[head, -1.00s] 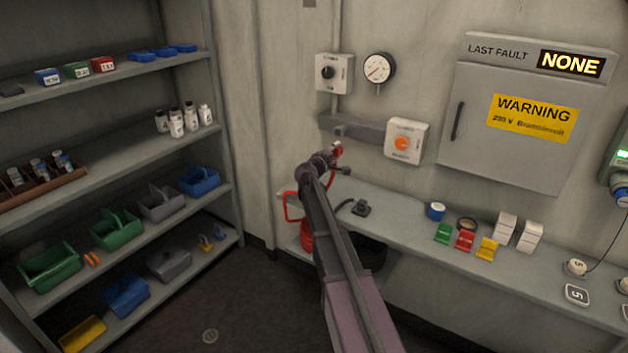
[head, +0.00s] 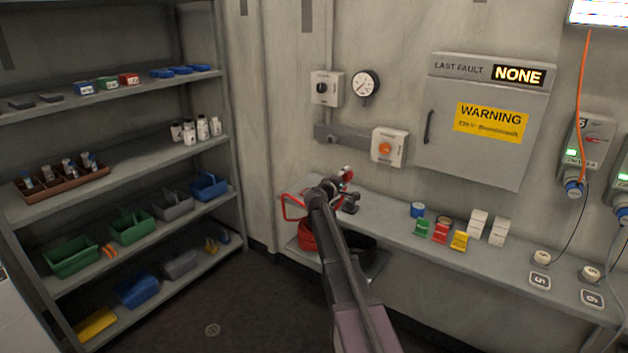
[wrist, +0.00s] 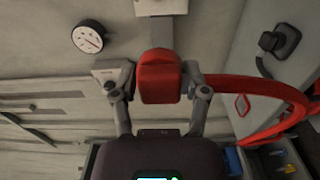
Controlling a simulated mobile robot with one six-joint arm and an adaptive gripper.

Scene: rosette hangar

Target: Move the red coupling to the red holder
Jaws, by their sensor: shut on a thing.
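My gripper (head: 344,177) is shut on the red coupling (head: 347,174), above the left end of the wall bench. In the wrist view the coupling (wrist: 160,77) is a rounded red block between the two fingers (wrist: 160,85). In the head view my gripper partly hides it. The red holder (head: 440,232) stands on the bench to the right, between a green holder (head: 422,228) and a yellow holder (head: 459,240). My gripper is well apart from it.
A red tube (head: 291,206) loops at the bench's left end, close beside my gripper; it also shows in the wrist view (wrist: 265,92). A black fitting (head: 350,205) is under my gripper. A box with an orange button (head: 388,147) juts from the wall.

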